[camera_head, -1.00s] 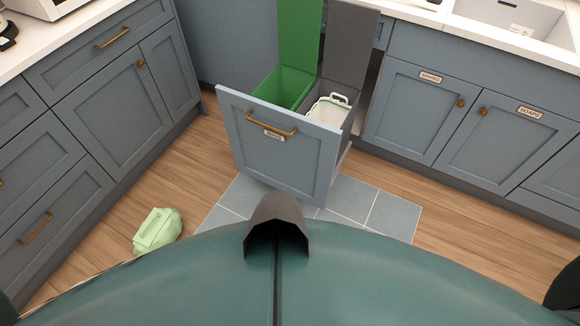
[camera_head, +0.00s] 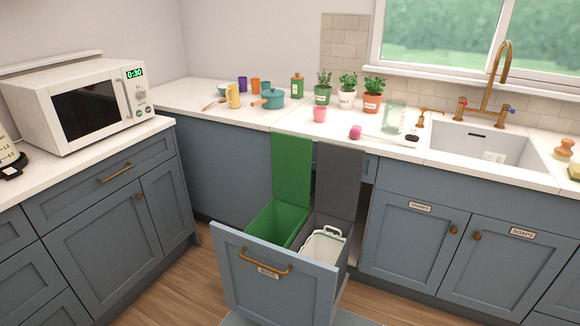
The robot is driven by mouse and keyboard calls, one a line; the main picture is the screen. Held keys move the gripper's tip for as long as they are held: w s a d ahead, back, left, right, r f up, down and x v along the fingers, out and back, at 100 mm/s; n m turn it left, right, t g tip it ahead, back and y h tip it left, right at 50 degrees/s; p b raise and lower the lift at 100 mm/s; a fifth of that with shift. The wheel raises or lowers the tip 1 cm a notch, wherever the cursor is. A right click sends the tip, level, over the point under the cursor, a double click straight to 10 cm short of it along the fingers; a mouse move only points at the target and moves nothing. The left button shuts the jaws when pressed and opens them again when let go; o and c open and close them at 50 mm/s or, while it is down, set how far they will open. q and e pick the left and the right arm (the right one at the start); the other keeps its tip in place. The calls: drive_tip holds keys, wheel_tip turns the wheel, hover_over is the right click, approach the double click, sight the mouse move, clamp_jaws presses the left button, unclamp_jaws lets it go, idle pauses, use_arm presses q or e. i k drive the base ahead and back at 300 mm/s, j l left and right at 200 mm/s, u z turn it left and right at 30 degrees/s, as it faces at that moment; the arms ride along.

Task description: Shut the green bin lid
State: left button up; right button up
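The green bin lid (camera_head: 292,168) stands upright, open, at the back of the green bin (camera_head: 276,224) in the pulled-out bin drawer (camera_head: 275,283). The green bin looks empty inside. Beside it, a dark grey lid (camera_head: 339,180) also stands upright over a grey bin, which holds a white container or bag with a handle (camera_head: 324,245). The upper part of both lids is close to the counter's front edge. Neither of my grippers shows in the head view.
The drawer juts out into the floor space. A microwave (camera_head: 92,105) stands on the left counter. A teal pot (camera_head: 271,98), cups, potted herbs (camera_head: 347,91) and a glass jar (camera_head: 393,117) stand on the back counter (camera_head: 300,122). The sink (camera_head: 488,144) is at right.

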sight(291, 155)
drive_tip(key=i+j+u, duration=0.4)
drive_tip(key=i, duration=0.4)
